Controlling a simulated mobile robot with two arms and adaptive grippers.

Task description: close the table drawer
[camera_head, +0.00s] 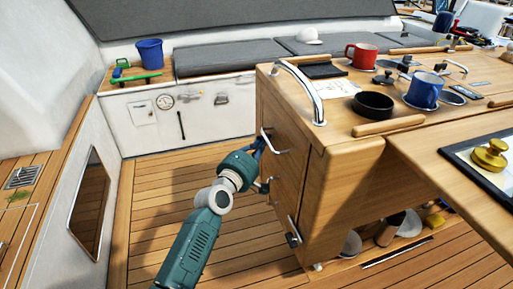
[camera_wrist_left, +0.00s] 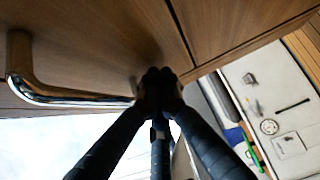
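The wooden table (camera_head: 345,155) stands right of centre in the head view. The drawer front (camera_head: 277,118) is on its left end and carries a chrome handle (camera_head: 272,142). How far the drawer stands out is hard to tell from this angle. My left gripper (camera_head: 261,146) is at this front, beside the handle. In the left wrist view the gripper's dark fingers (camera_wrist_left: 158,82) come together with their tips at or very near the wooden front (camera_wrist_left: 100,45). The chrome handle (camera_wrist_left: 60,97) runs left of them; nothing shows between the fingers. My right gripper is out of view.
A red mug (camera_head: 363,57), blue mug (camera_head: 424,91) and black bowl (camera_head: 373,104) stand on the table. A chrome rail (camera_head: 305,92) curves over its corner. A lower latch (camera_head: 293,232) is on the end. Plank floor (camera_head: 165,190) left of the table is clear.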

